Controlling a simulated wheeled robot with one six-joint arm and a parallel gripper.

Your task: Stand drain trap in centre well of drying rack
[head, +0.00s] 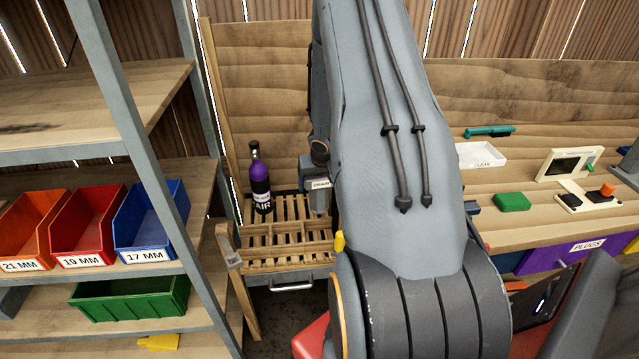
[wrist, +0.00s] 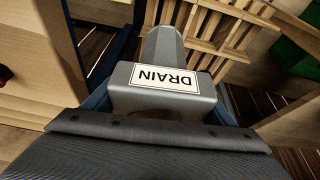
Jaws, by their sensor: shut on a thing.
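The drain trap (head: 319,198) is a grey metal piece with a white DRAIN label. It hangs upright over the right part of the drying rack in the head view. In the wrist view the trap (wrist: 165,50) fills the middle, its narrower end pointing away toward the slats. My gripper (wrist: 163,98) is shut on the trap's wide end, a finger edge showing on each side. The wooden slatted drying rack (head: 262,240) has several wells; it also shows in the wrist view (wrist: 235,32). My arm hides the rack's right side. I cannot tell whether the trap touches the rack.
A purple and black bottle (head: 260,180) marked AIR stands at the rack's back left. Shelves with orange, red, blue and green bins (head: 130,297) stand to the left. A bench (head: 535,215) with a white tray (head: 482,155) and a green block (head: 511,201) is at right.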

